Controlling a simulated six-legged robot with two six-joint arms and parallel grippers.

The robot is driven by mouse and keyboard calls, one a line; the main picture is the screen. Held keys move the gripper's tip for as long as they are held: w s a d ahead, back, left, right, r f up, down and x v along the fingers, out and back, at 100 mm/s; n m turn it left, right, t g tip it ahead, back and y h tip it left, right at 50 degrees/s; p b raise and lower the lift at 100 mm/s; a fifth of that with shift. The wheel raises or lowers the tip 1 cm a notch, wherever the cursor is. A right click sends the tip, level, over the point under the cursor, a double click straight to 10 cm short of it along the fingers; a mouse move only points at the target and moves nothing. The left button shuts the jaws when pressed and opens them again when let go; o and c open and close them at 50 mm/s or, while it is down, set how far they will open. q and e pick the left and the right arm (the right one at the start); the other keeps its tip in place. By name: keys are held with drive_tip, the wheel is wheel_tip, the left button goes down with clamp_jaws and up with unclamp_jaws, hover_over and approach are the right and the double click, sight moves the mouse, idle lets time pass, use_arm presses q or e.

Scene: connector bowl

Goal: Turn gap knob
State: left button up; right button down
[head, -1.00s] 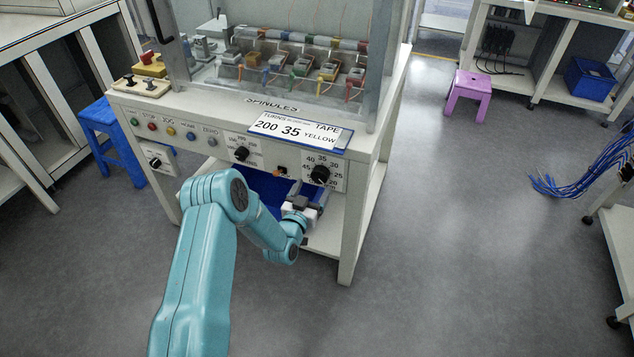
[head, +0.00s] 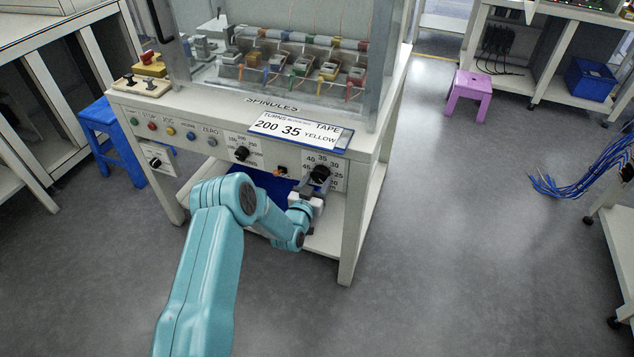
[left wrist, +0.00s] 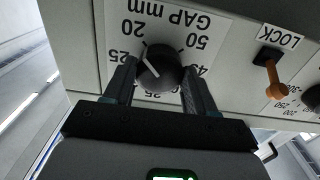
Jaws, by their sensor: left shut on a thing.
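The gap knob (head: 320,173) is a black round knob on a white dial plate at the right of the machine's front panel. In the left wrist view the knob (left wrist: 161,68) shows upside down with "GAP mm" lettering, and a white pointer line lies on its left part, towards the 20 and 25 marks. My left gripper (head: 314,184) reaches the knob from below. In the left wrist view its two fingers (left wrist: 160,85) stand on either side of the knob, shut on it. The fingers and gripper body hide some dial numbers. My right gripper is not in view.
An orange-brown lock lever (left wrist: 274,78) sits beside the gap dial. Another black knob (head: 241,154) is further left. A blue bin (head: 268,185) is below the panel.

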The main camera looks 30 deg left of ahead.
use_arm(q)
drive_tip(key=shift+f+n+b, duration=0.15)
drive_tip(key=shift+n+b, duration=0.45)
drive_tip(key=shift+b, duration=0.2)
drive_tip(key=n+b, duration=1.3)
drive_tip(key=b, duration=0.2)
drive_tip(key=shift+d, duration=0.15)
drive_tip(key=shift+n+b, duration=1)
drive_tip(key=shift+b, duration=0.2)
drive_tip(key=shift+r+n+b, duration=0.25)
drive_tip(key=shift+n+b, duration=0.45)
drive_tip(key=shift+n, duration=0.1)
drive_tip(key=o, duration=1)
drive_tip(key=shift+o, duration=0.2)
